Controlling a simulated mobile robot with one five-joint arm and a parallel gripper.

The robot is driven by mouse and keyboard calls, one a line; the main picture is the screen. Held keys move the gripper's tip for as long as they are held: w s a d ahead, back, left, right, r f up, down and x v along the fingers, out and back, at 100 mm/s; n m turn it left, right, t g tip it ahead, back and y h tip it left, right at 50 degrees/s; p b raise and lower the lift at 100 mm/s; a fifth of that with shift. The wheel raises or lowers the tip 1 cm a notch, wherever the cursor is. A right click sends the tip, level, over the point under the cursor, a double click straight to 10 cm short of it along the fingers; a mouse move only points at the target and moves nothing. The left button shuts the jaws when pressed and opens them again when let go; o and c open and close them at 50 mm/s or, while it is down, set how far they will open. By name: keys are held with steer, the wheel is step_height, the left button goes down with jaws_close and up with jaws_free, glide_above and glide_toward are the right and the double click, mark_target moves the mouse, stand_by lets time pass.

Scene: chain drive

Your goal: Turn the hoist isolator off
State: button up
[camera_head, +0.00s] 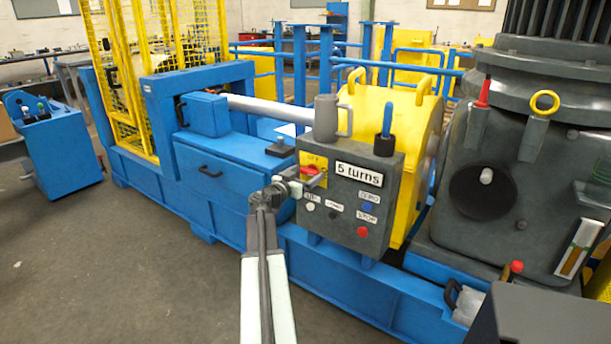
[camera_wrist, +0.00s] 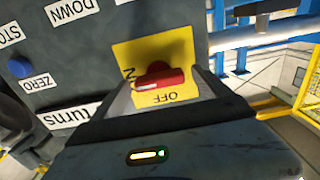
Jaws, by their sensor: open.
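The hoist isolator is a red rotary handle (camera_head: 309,171) on a yellow plate (camera_head: 318,161), at the upper left of the grey control box (camera_head: 385,215). In the wrist view the red handle (camera_wrist: 160,80) lies across the yellow plate (camera_wrist: 127,52). Its left end is at the partly covered ON label, and the OFF label (camera_wrist: 166,98) shows below it. My gripper (camera_head: 292,181) is at the box face, its open jaws on either side of the handle. Contact with the handle cannot be told.
The box also carries a "5 turns" sign (camera_head: 359,174), a red stop button (camera_head: 362,232), a blue zero button (camera_head: 367,207) and other buttons close by. A grey mug (camera_head: 325,118) and a blue-handled tool (camera_head: 386,123) stand on top. Open floor lies at lower left.

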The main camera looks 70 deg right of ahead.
steer(key=c, duration=1.3)
steer(key=shift+a, duration=0.15)
steer(key=shift+c, duration=0.3)
steer(key=n, duration=0.9)
steer(key=shift+w, duration=0.15)
steer(key=n, duration=0.5)
steer(key=shift+n, duration=2)
